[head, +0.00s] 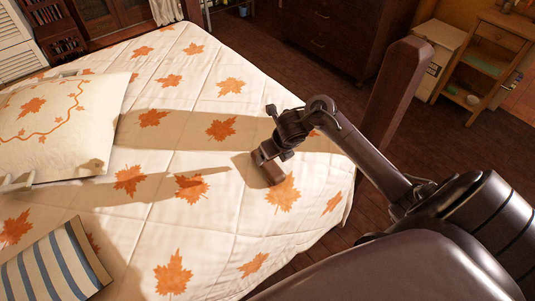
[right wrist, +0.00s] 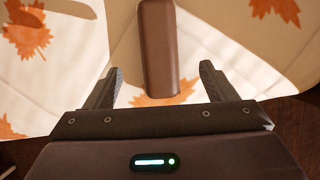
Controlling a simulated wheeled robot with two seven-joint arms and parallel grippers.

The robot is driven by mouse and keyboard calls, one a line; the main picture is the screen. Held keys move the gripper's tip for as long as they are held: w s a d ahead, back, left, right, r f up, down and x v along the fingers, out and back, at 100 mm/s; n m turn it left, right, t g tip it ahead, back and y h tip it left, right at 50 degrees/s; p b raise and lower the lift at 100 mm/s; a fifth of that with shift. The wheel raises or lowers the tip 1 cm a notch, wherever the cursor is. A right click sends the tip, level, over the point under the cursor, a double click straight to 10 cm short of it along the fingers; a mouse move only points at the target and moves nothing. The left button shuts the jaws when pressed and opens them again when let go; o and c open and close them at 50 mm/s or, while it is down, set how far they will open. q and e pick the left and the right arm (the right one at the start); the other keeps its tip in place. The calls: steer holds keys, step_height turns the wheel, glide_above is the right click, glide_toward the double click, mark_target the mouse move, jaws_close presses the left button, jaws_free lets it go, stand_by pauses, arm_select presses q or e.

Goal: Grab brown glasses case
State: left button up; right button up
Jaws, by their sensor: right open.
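The brown glasses case (head: 271,172) lies on the bed's quilt, partly hidden behind my right gripper in the head view. In the right wrist view the case (right wrist: 158,45) is a long brown box with rounded edges, pointing away from the gripper. My right gripper (head: 270,153) is open, right by the case. In the right wrist view its fingers (right wrist: 158,76) stand apart, one on each side of the case's near end, with a gap on both sides. I cannot tell the exact height between fingers and case. My left gripper is not in view.
The bed with its leaf-pattern quilt (head: 150,219) fills the left and middle. A pillow (head: 60,128) and a striped cushion (head: 52,265) lie at left. The quilt around the case is clear.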

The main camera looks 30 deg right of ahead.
mark_target(271, 166)
steer(key=x, duration=0.3)
steer(key=shift+w+f, duration=0.15)
steer(key=shift+f, duration=0.1)
steer(key=shift+b+x, duration=0.65)
steer(key=shift+x, duration=2)
steer(key=c, duration=1.1)
